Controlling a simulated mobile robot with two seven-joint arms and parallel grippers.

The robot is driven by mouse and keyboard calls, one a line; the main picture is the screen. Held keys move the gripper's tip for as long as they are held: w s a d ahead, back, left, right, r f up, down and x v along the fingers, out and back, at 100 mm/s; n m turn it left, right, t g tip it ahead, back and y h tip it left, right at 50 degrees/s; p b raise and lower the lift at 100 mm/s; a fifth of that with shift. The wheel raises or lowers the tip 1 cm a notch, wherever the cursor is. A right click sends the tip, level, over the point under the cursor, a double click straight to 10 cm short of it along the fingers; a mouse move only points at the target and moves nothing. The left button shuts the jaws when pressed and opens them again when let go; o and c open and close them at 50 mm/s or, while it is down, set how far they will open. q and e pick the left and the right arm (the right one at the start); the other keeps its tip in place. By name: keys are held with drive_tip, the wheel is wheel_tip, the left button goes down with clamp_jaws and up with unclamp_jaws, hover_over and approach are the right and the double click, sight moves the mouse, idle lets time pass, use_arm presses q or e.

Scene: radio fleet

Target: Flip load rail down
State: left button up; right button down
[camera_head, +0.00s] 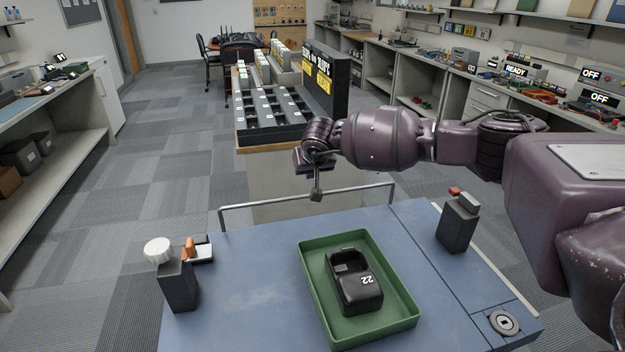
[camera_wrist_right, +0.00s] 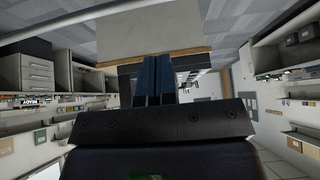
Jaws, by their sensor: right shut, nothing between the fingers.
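The load rail (camera_head: 265,202) is a thin grey metal bar standing raised along the far edge of the blue deck (camera_head: 240,290), with a short leg at each end. My right gripper (camera_head: 316,195) reaches in from the right, pointing down at the middle of the rail. Its fingertips overlap the rail in the head view; I cannot tell whether they touch it. In the right wrist view, the dark blue fingers (camera_wrist_right: 153,82) are together with nothing between them, and a grey bar like the rail (camera_wrist_right: 100,12) crosses the top. My left gripper is not in view.
A dark post with a white knob (camera_head: 158,251) stands at left, another post (camera_head: 457,225) at right. Beyond the rail is a charging rack (camera_head: 270,115) on a counter. Carpet at left is clear.

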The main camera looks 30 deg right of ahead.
drive_tip(key=p+v, duration=0.1)
drive_tip(key=v, duration=0.7)
drive_tip(key=shift+s+r, duration=0.2)
drive_tip(key=shift+s, duration=0.2)
drive_tip(key=shift+a, duration=0.1)
